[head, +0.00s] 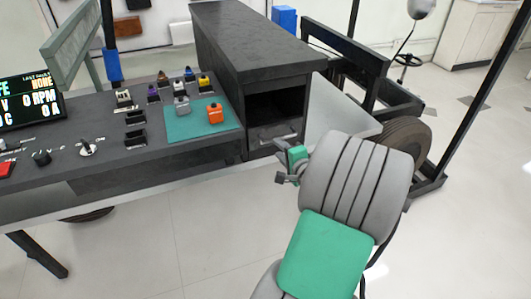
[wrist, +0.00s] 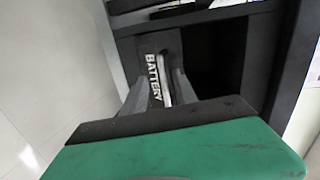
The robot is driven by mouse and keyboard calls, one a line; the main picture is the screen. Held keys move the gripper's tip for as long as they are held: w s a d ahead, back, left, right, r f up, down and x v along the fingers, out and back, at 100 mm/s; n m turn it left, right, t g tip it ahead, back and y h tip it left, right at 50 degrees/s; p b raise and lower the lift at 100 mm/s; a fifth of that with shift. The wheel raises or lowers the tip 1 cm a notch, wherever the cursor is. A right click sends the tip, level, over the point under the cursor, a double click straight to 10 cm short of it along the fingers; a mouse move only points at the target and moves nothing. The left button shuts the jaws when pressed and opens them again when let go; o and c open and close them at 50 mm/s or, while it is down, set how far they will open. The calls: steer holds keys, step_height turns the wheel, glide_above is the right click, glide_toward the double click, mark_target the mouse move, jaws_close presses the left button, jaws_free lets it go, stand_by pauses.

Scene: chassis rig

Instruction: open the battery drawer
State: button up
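The battery drawer (head: 257,143) is the low dark front of the black cabinet, below a dark open recess. A grey bar handle (head: 277,137) runs across it. The drawer looks shut, though my gripper and arm hide part of its right side. In the wrist view the white BATTERY label (wrist: 153,77) shows on the drawer front. My gripper (head: 284,176) is just in front of the drawer, at its lower right. In the wrist view its two grey fingers stand apart, with a light strip, likely the handle, between them. Contact cannot be told.
The black cabinet (head: 245,45) stands at the right end of a dark console (head: 105,180). A teal mat (head: 190,128) there holds small coloured blocks. A grey slanted panel (head: 335,105) and a tyre (head: 410,140) are to the right. The floor (head: 190,245) in front is clear.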

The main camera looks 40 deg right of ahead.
steer(key=shift+m+h, duration=0.3)
steer(key=shift+m, duration=0.3)
steer(key=w+d, duration=0.1)
steer(key=w, duration=0.1)
steer(key=w+d+f, duration=0.1)
steer(key=w, duration=0.1)
steer(key=w+d+b, duration=0.1)
steer(key=w+d, duration=0.1)
steer(key=shift+w+f, duration=0.25)
steer(key=shift+w, duration=0.1)
jaws_close()
steer(key=shift+s, duration=0.1)
stand_by(0.4)
